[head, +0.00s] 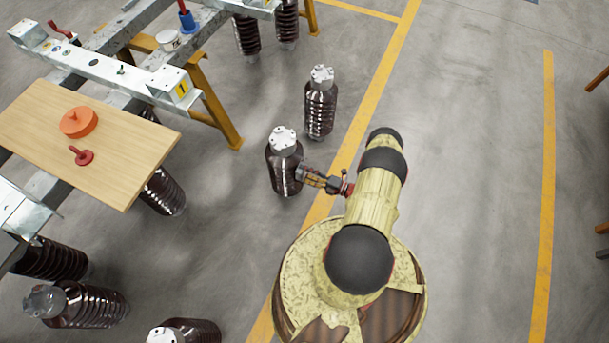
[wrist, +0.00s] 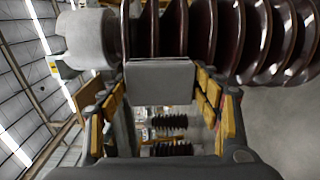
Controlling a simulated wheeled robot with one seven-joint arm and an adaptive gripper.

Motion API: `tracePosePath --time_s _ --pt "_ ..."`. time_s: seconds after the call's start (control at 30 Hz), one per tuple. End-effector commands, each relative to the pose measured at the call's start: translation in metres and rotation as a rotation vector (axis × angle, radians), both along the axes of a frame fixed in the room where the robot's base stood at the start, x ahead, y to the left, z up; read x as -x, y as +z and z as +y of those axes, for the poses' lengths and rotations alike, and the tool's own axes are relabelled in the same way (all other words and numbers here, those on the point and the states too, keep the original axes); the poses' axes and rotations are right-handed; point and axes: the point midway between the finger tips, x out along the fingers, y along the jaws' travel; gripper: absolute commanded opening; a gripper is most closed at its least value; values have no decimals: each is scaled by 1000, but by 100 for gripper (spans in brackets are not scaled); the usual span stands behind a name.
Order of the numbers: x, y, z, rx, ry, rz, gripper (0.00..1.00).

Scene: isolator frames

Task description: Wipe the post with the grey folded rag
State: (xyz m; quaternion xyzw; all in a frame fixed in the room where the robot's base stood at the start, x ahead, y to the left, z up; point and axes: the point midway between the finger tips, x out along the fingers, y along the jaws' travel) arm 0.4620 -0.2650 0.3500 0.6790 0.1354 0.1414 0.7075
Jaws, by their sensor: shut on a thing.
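The post (head: 284,168) in front of my gripper is a dark brown ribbed insulator with a grey metal cap, standing upright on the floor. In the wrist view the post (wrist: 225,35) lies sideways across the top, its grey cap at left. My gripper (head: 306,175) is at the right side of the post, at about mid to lower height. In the wrist view my gripper (wrist: 160,95) is shut on the grey folded rag (wrist: 160,82), with yellow-padded fingers on both sides. The rag's far edge is at the ribs and seems to touch them. The rag is hardly visible in the head view.
A similar post (head: 320,103) stands close behind. A wooden board (head: 125,150) with an orange round object (head: 79,122) and a red knob-like piece (head: 81,156) lies on the frame at left. More insulators stand or lie around the frame. The floor at right is clear.

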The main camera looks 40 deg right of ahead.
Motion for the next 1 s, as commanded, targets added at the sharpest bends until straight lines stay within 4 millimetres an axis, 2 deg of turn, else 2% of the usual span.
tracePosePath --time_s 0.03,0.3,0.57,1.0 --pt "-4 0 -9 10 -2 -7 36" --pt "-11 2 -28 10 -1 -5 36" --pt "-14 1 -36 9 -2 -4 36" --pt "-25 2 -66 9 -2 -4 36"
